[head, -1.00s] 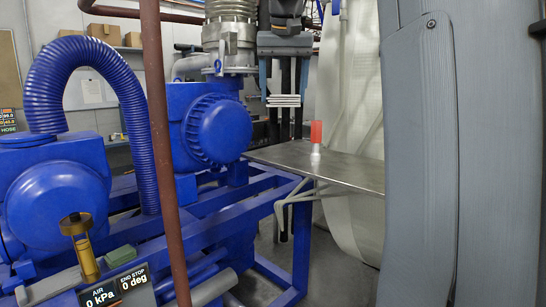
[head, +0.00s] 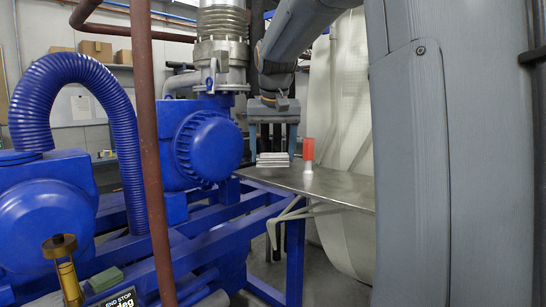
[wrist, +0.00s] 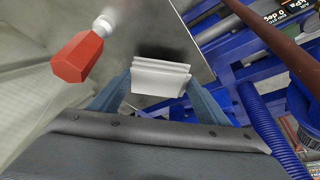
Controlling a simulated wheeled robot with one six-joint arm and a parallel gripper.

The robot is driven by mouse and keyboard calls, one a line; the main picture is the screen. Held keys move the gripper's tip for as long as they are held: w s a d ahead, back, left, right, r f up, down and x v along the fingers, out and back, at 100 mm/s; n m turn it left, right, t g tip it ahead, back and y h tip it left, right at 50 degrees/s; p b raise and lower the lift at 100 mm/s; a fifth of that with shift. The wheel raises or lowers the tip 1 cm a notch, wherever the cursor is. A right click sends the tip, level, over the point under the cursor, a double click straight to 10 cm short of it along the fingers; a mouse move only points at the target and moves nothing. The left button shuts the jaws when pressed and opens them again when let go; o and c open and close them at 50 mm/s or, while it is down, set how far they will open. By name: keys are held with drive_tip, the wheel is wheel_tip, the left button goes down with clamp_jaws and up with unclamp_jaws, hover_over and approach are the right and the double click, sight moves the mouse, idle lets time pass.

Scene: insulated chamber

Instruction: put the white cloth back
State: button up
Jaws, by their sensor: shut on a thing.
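The white cloth (head: 272,160) is a folded stack of several layers. My gripper (head: 273,152) points down with its two blue-grey fingers on either side of the cloth and is shut on it. In the wrist view the cloth (wrist: 160,76) sits between the fingers. The cloth is low over the left end of the metal table (head: 335,187). I cannot tell whether it touches the top.
A white bottle with a red top (head: 308,154) stands upright on the table, just right of the cloth. It also shows in the wrist view (wrist: 82,55). Blue pumps (head: 208,145) and a blue frame stand left. A brown pipe (head: 152,170) rises in front. A pale curtain hangs behind.

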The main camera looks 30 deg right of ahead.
drive_tip(key=shift+f, duration=0.95)
drive_tip(key=o, duration=1)
drive_tip(key=shift+f, duration=0.1)
drive_tip(key=b+v, duration=0.2)
drive_tip(key=v, duration=1)
drive_tip(key=shift+w, duration=0.1)
